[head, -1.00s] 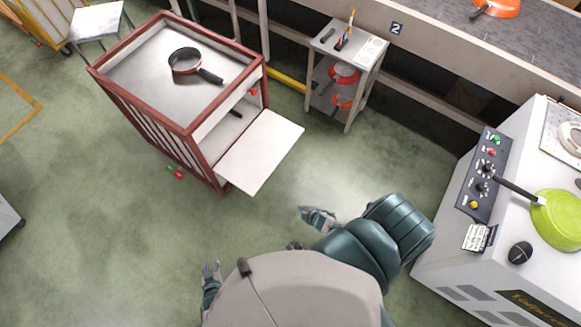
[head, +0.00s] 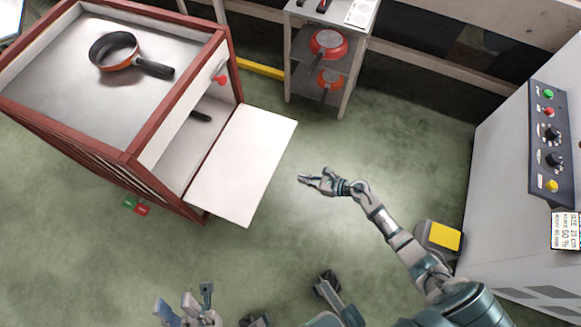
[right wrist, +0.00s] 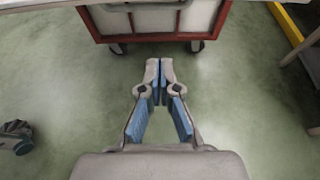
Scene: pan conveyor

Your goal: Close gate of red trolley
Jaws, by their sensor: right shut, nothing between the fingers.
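The red trolley (head: 126,150) stands at the left of the head view, with a red frame and a grey top. Its white gate (head: 243,165) is folded down and sticks out toward the right; the trolley's inside shows behind it. My right gripper (head: 302,177) is shut and empty, to the right of the gate and apart from it in the picture. In the right wrist view its fingertips (right wrist: 159,64) meet, with the trolley's red lower edge (right wrist: 155,37) and wheels ahead. My left gripper (head: 182,300) is at the bottom of the head view, below the trolley, with its fingers spread.
A pan (head: 117,52) lies on the trolley top. A grey shelf stand (head: 314,100) with red and orange pans is at the back. A machine with a control panel (head: 537,145) and a yellow pedal (head: 445,236) stand at the right. The green floor between is clear.

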